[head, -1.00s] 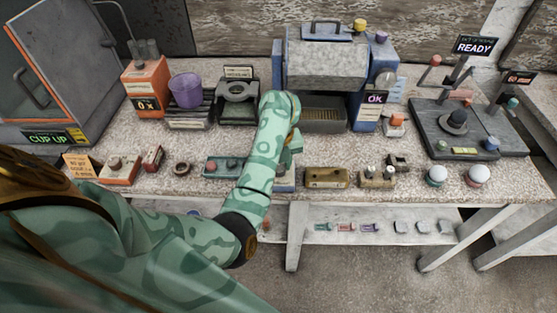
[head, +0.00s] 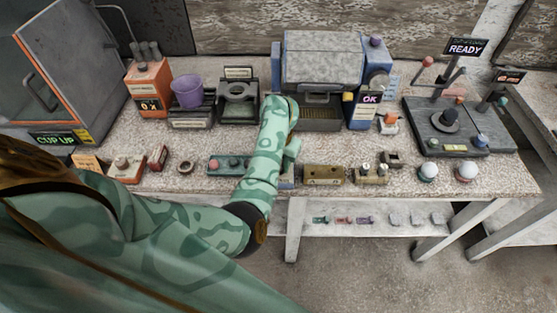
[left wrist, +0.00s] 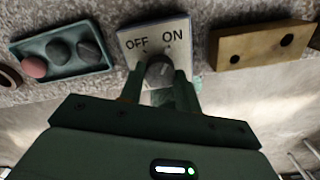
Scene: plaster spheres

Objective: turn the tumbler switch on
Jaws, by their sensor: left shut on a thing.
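The tumbler switch (left wrist: 159,73) is a dark, rounded lever on a pale plate (left wrist: 150,29) marked OFF on the left and ON on the right. In the left wrist view my left gripper (left wrist: 158,84) has one finger on each side of the lever and is shut on it. The lever's base and exact tilt are partly hidden by the fingers. In the head view my left arm (head: 265,165) reaches over the bench front and covers most of the switch; a sliver of its plate (head: 287,181) shows. My right gripper is in neither view.
A teal box with round knobs (left wrist: 60,57) lies left of the switch and a tan box with two holes (left wrist: 262,45) lies right. Behind stands a blue machine with a grey lid (head: 323,62). A purple cup (head: 187,91) stands farther left.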

